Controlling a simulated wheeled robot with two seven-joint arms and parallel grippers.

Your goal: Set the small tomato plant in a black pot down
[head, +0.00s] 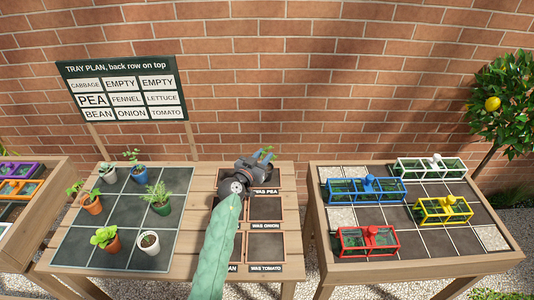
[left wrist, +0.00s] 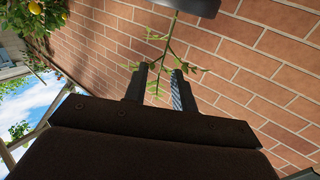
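My left gripper (head: 256,161) is over the back part of the compartment tray, by the WAS PEA label. In the left wrist view its two fingers (left wrist: 160,78) stand apart, with a thin green plant (left wrist: 168,42) showing between and beyond them. The plant runs from a dark pot (left wrist: 190,6), cut off by the top edge of that view; the pot lies past the fingertips and not between them. In the head view only a few leaves (head: 266,151) show behind the gripper; the pot is hidden. I cannot tell whether the pot rests on the tray. My right gripper is out of view.
The compartment tray (head: 282,218) has labelled cells, partly covered by my left arm. A dark tiled mat (head: 122,210) at left bears several potted plants. A tray plan sign (head: 122,88) stands behind. The right table (head: 425,265) holds coloured frames. The brick wall is close behind.

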